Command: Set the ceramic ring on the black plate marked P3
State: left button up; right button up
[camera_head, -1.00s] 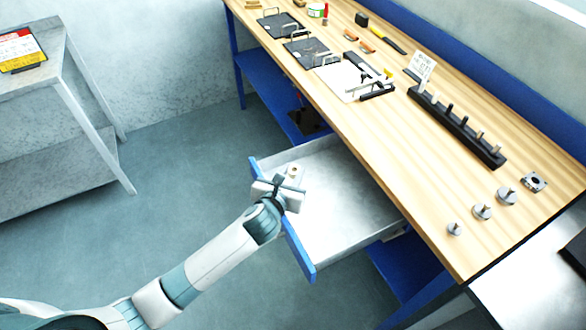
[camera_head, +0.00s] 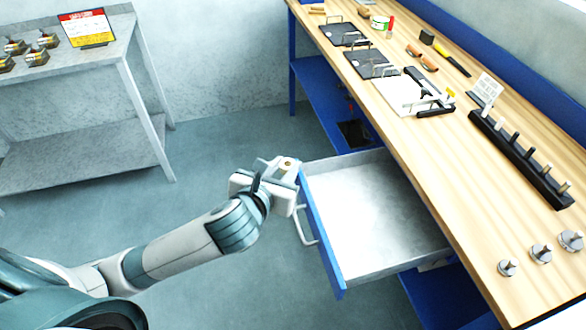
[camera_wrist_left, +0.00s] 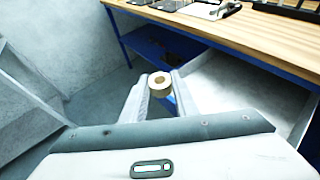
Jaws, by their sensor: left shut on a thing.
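The ceramic ring (camera_head: 288,164) is a small beige ring with a dark hole. My left gripper (camera_head: 284,170) is shut on it and holds it in the air by the far end of the open drawer's front. In the left wrist view the ring (camera_wrist_left: 160,84) sits between the two fingertips, hole facing up. Two black plates with wire handles lie on the bench: a far one (camera_head: 338,36) and a nearer one (camera_head: 366,67). I cannot read a P3 mark on either. My right gripper is not in view.
The open drawer (camera_head: 375,215) juts from the wooden bench (camera_head: 455,180). A white board (camera_head: 402,97) and a black peg rack (camera_head: 520,160) stand on the bench. A grey shelf unit (camera_head: 100,75) is at the left. Open floor lies between.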

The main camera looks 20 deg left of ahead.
aim_at(342, 33)
jog(key=z, duration=0.45)
jog(key=i+j+z, duration=0.15)
jog(key=j+z, duration=0.15)
jog(key=i+j+z, duration=0.1)
jog(key=j+z, duration=0.45)
jog(key=j, duration=0.15)
jog(key=i+j+z, duration=0.15)
jog(key=j, duration=0.75)
jog(key=j+z, duration=0.2)
jog(key=j, duration=2.25)
